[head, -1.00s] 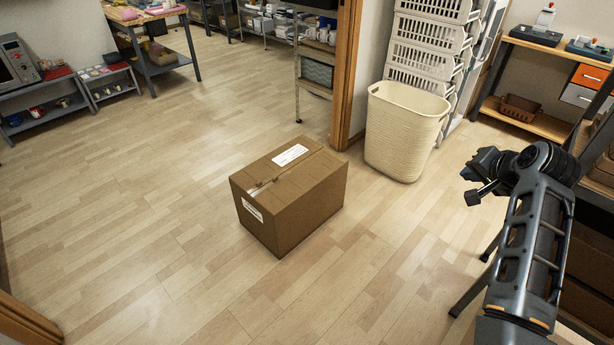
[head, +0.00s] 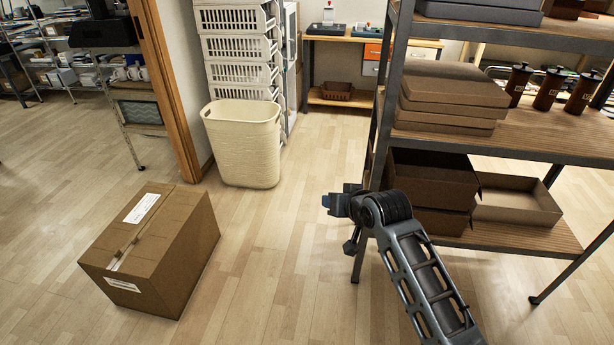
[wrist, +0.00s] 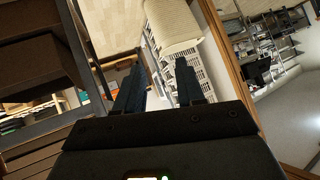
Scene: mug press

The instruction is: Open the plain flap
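A closed brown cardboard box (head: 150,262) stands on the floor at the lower left of the head view. A seam with a strip of tape runs along its top. The top half left of the seam carries a white label; the half to the right, the plain flap (head: 172,232), has none and lies flat. Another label is on the near side. My gripper (head: 332,203) is in the air to the right of the box, well apart from it. In the wrist view its two fingers (wrist: 158,82) are spread with nothing between them. The box is not visible there.
A shelving unit (head: 385,120) with trays and dark canisters stands close to my arm at the right. A cream basket (head: 243,145) and stacked white crates (head: 236,50) stand behind the box. A wooden door frame (head: 166,90) is at the left. Floor between box and shelving is clear.

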